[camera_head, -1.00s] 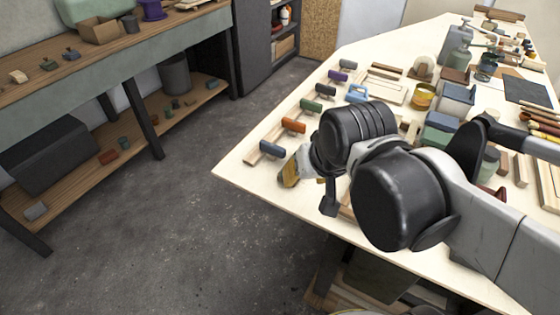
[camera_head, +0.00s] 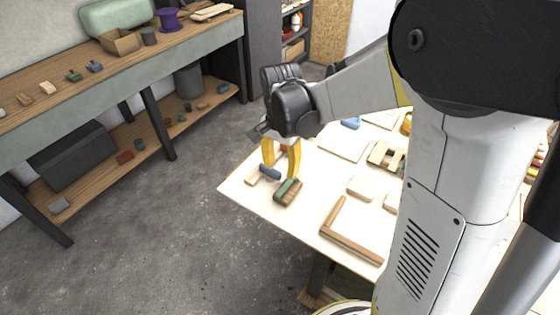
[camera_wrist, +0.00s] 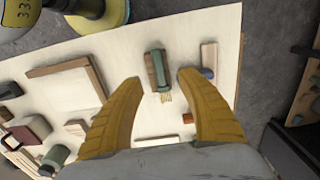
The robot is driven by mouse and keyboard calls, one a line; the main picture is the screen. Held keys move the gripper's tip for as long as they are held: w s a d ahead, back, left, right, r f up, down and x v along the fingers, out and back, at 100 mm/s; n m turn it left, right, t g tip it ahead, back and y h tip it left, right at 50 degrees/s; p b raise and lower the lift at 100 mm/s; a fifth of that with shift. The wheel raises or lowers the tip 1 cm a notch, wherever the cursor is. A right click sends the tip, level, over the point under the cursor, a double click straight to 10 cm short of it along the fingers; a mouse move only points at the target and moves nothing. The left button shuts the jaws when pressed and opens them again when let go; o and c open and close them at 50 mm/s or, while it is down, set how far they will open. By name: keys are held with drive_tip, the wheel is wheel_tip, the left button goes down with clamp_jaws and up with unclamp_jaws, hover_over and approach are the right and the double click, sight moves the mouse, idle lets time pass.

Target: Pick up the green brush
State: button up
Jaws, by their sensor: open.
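The green brush (camera_head: 287,190) lies near the front left corner of the pale table, with a brown wooden part along its side. In the wrist view the green brush (camera_wrist: 157,65) shows between and beyond the fingers, with pale bristles at its near end. My gripper (camera_head: 280,170) is above that corner, its yellow fingers pointing down. In the wrist view my gripper (camera_wrist: 158,80) is open and empty, one finger on each side of the brush. I cannot tell the exact height of the fingertips above it.
A blue-handled wooden tool (camera_head: 269,172) lies close beside the brush; it also shows in the wrist view (camera_wrist: 208,58). A wooden L-shaped piece (camera_head: 350,235) and pale blocks (camera_head: 361,186) lie to the right. A workbench (camera_head: 60,105) stands at the left, with open floor between.

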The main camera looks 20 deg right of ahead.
drive_tip(key=b, duration=0.1)
hover_over(280, 192)
drive_tip(key=f, duration=0.3)
drive_tip(key=w+f, duration=0.1)
drive_tip(key=shift+d+f, duration=0.25)
drive_tip(key=f+b, duration=0.1)
drive_tip(key=f, duration=0.2)
drive_tip(key=f+b, duration=0.1)
drive_tip(key=f, duration=0.1)
drive_tip(key=shift+s+a+f+b, duration=0.15)
drive_tip(key=shift+s+f+b, duration=0.2)
drive_tip(key=shift+s, duration=0.05)
drive_tip(key=shift+r, duration=0.1)
drive_tip(key=shift+c, duration=0.4)
clamp_jaws()
